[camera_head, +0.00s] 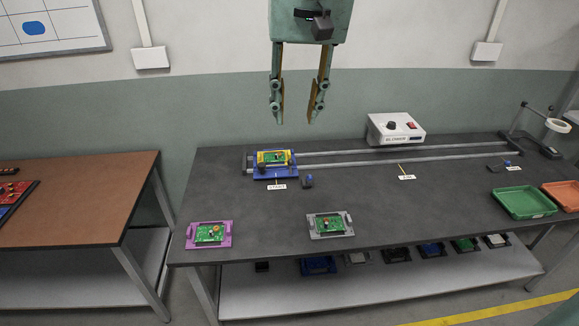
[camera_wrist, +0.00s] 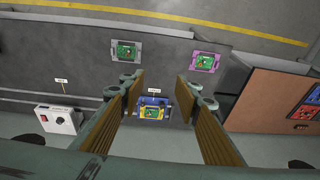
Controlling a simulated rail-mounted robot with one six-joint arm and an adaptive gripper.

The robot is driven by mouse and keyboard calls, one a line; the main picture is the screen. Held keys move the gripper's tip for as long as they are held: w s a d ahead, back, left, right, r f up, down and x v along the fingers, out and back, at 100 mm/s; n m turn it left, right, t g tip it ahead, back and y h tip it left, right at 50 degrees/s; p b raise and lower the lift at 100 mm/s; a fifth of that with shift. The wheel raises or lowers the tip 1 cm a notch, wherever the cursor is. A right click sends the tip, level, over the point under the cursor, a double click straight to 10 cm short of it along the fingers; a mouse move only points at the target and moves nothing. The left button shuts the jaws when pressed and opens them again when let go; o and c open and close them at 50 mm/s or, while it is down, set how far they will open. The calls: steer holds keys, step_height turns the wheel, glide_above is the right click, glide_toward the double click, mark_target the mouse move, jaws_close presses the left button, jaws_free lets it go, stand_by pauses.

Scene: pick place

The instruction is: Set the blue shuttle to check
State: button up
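The blue shuttle (camera_head: 275,172) sits at the left end of two grey rails (camera_head: 350,158) on the dark table, beside a small label card (camera_head: 277,187) whose text I cannot read for sure. It carries a yellow fixture (camera_head: 273,157) with a green circuit board. A second label card (camera_head: 407,177) stands about midway along the rails, and a third (camera_head: 514,168) near their right end. My gripper (camera_head: 295,120) is open and empty, high above the table behind the shuttle. In the wrist view the shuttle (camera_wrist: 154,101) shows between the spread fingers (camera_wrist: 158,95).
A white control box (camera_head: 396,128) stands behind the rails. A small dark blue-topped piece (camera_head: 308,181) is right of the shuttle. Purple (camera_head: 209,235) and grey (camera_head: 330,225) board fixtures lie in front. Green (camera_head: 523,202) and orange (camera_head: 563,195) trays are at right. The table's middle is clear.

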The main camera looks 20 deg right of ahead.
steer(key=w+d+f+m, duration=0.15)
steer(key=w+f, duration=0.25)
steer(key=w, duration=0.4)
steer(key=w+d+f+m+g, duration=0.1)
steer(key=w+d+f, duration=0.2)
steer(key=w, duration=0.5)
steer(key=w+d+f+m, duration=0.1)
steer(key=w+d+f, duration=0.25)
steer(key=w, duration=0.45)
steer(key=w+d+f+m, duration=0.1)
steer(key=w+d+f, duration=0.3)
steer(key=w+f, duration=0.4)
steer(key=w+d+f+m+g+p, duration=0.1)
steer(key=w+d+f, duration=0.3)
steer(key=f, duration=1.2)
steer(key=w+m, duration=0.1)
steer(key=w, duration=0.3)
steer(key=shift+w+d+f+g, duration=0.2)
steer(key=shift+w+g, duration=0.1)
steer(key=shift+w, duration=0.1)
steer(key=shift+f, duration=0.15)
steer(key=shift+f+b, duration=0.4)
steer(key=shift+f, duration=6.3)
